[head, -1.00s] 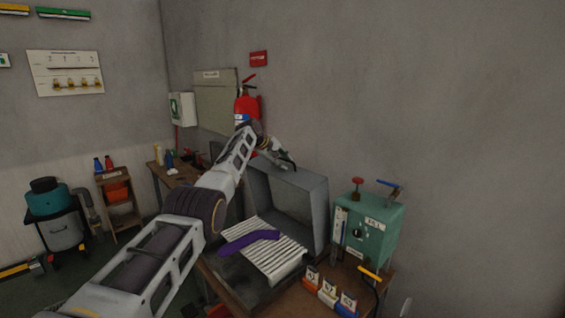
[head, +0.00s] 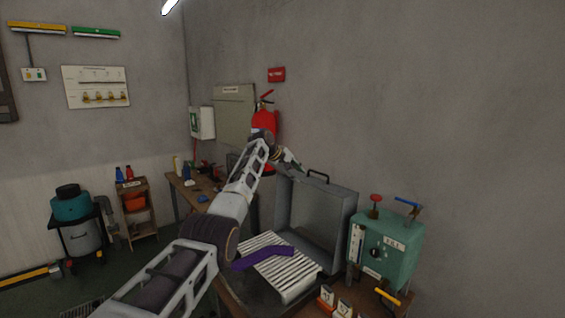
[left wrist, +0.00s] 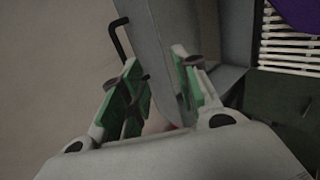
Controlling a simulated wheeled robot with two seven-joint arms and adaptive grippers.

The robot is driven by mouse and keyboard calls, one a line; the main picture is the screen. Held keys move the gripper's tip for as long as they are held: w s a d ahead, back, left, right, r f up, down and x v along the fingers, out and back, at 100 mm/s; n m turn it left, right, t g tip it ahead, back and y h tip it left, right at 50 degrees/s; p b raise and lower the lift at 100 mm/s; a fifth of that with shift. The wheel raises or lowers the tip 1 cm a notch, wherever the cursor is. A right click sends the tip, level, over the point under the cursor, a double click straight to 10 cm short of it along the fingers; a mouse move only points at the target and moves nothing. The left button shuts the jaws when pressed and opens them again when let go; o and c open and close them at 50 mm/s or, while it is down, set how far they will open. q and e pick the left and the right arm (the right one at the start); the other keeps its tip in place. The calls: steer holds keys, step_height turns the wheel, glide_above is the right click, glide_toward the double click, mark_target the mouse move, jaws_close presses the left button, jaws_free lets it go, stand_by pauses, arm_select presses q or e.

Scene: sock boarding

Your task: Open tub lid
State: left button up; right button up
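The grey tub's lid (head: 335,222) stands upright at the back of the tub, so the tub is open. A dark handle (head: 318,174) sits on the lid's top edge; it also shows in the left wrist view (left wrist: 120,38). My left gripper (head: 299,164) is at the lid's upper left, beside the handle. In the left wrist view its green fingers (left wrist: 157,62) are apart, with the lid's edge showing between them; I cannot tell whether they touch it. My right gripper is out of view.
A purple sock (head: 262,257) lies on a white slatted rack (head: 290,272) at the tub. A green box (head: 388,250) with levers stands close on the right. A red fire extinguisher (head: 264,120) hangs on the wall behind my left arm.

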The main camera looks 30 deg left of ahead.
arm_select(q)
steer(key=v, duration=0.9)
stand_by(0.3)
steer(key=shift+s, duration=0.1)
steer(key=shift+c, duration=0.4)
